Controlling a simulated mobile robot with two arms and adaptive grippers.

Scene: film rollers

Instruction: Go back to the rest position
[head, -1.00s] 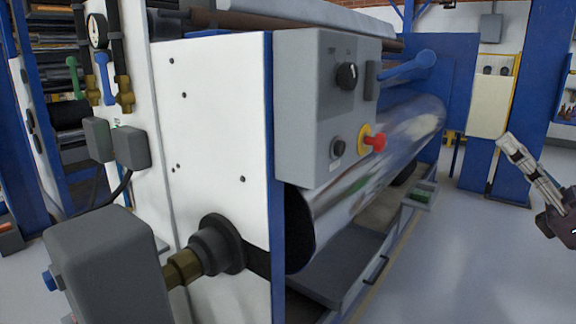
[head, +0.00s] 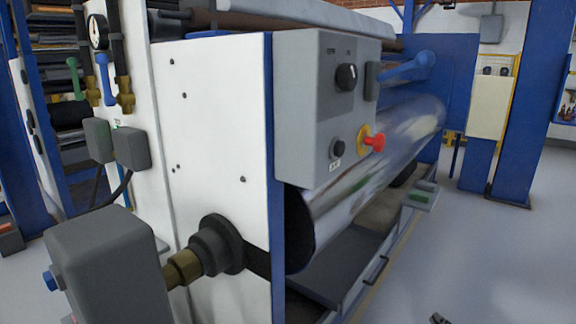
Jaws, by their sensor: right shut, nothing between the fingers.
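Only a small dark tip of my right gripper (head: 439,319) shows at the bottom edge of the head view, right of the machine. It is shut and holds nothing. The rest of it is below the picture. My left gripper is not in view. The film roller machine fills the left and middle, with a white side panel (head: 215,130), a shiny metal roller (head: 385,145) and a grey control box (head: 308,100) bearing a red knob (head: 375,142).
A grey motor housing (head: 108,265) stands at the front left. A drawer-like tray (head: 335,265) lies under the roller. Blue posts (head: 520,130) stand at the back right. The grey floor (head: 480,240) on the right is clear.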

